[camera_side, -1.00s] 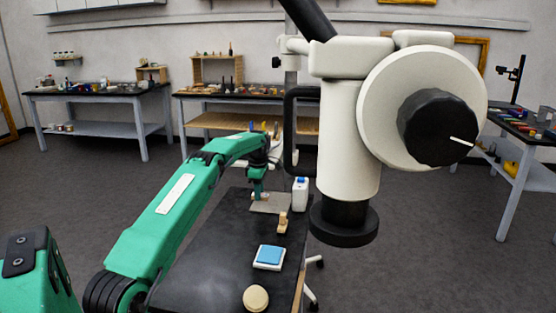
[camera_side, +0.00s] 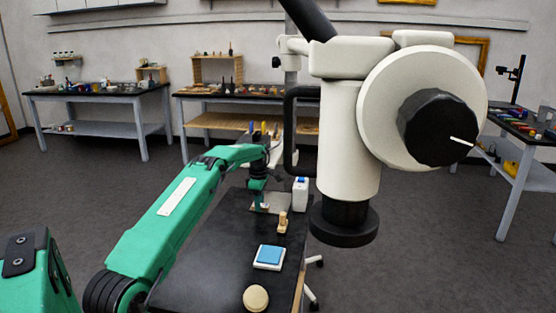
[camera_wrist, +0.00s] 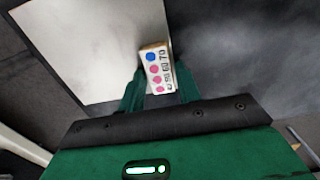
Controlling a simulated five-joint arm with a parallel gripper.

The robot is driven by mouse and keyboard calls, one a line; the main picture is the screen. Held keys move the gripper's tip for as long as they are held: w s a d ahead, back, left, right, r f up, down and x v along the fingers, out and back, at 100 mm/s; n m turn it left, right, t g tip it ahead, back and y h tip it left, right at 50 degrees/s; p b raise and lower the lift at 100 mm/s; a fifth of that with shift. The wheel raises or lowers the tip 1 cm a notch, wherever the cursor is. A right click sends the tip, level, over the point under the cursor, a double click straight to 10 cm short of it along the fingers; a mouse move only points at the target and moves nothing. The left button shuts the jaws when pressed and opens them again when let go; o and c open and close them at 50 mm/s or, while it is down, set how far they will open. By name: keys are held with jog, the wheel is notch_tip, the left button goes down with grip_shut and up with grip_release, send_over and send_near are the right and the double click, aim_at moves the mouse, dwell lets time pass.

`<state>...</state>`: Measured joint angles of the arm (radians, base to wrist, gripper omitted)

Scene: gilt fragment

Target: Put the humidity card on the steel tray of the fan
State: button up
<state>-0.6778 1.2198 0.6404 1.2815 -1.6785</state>
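The humidity card (camera_wrist: 157,68) is a small white card with a blue dot, pink dots and printed numbers, seen in the wrist view. My gripper (camera_wrist: 160,85) has its green fingers closed against both sides of the card, whose far end sticks out past the fingertips. The steel tray (camera_wrist: 80,45) is a pale flat plate beyond and to the left; the card overlaps its right edge in the picture. In the side view my gripper (camera_side: 258,206) is low at the steel tray (camera_side: 284,197). Whether the card touches the tray, I cannot tell.
A white box with a blue top (camera_side: 300,194) stands just right of the tray. A small wooden piece (camera_side: 283,222), a blue pad (camera_side: 269,256) and a round beige knob (camera_side: 256,298) are nearer on the black bench (camera_side: 205,270). A large white microscope-like instrument (camera_side: 350,130) stands in front, at right.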

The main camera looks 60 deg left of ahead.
jog(key=shift+o, duration=1.1)
jog(key=shift+r, duration=0.1)
notch_tip(320, 180, up, 12)
jog(key=shift+r, duration=0.15)
dwell(0.4)
